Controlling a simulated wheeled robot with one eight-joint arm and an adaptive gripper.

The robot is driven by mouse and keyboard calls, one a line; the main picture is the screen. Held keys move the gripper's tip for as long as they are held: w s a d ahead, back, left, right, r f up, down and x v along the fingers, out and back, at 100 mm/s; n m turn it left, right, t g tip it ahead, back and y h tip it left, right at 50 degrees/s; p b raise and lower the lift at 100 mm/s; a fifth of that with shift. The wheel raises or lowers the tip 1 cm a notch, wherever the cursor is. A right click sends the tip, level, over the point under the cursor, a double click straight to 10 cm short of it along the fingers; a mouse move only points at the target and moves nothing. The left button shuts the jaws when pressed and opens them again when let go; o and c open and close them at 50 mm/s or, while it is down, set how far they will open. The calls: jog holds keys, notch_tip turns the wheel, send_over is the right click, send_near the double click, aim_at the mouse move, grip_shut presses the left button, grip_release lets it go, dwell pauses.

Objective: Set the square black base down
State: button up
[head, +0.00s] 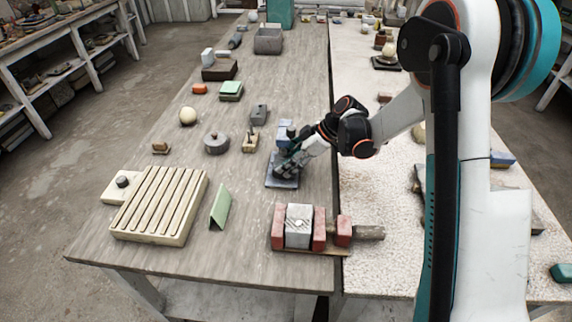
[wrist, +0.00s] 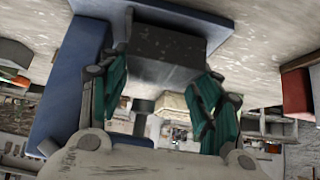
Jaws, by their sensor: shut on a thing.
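My gripper (head: 287,163) is low over the near middle of the grey wooden table, with the arm reaching in from the right. In the wrist view its green-padded fingers (wrist: 160,92) are closed around a dark, square-edged block, which I take for the black base (wrist: 165,42). In the head view the fingers hide most of what they hold. A flat dark blue-grey slab (head: 281,183) lies directly below the gripper, and a blue surface (wrist: 70,80) shows beside the block in the wrist view. I cannot tell whether the base touches the slab.
A blue-grey block (head: 285,131) stands just behind the gripper. A red-jawed clamp (head: 319,229) is in front. A slatted rack (head: 160,205) and green wedge (head: 220,207) are at left.

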jog(key=shift+w+a+f, duration=0.1)
jog(key=shift+a+f, duration=0.25)
jog(key=shift+f, duration=0.1)
jog(key=shift+f, duration=0.2)
jog(key=o, duration=1.3)
jog(key=shift+r, duration=0.1)
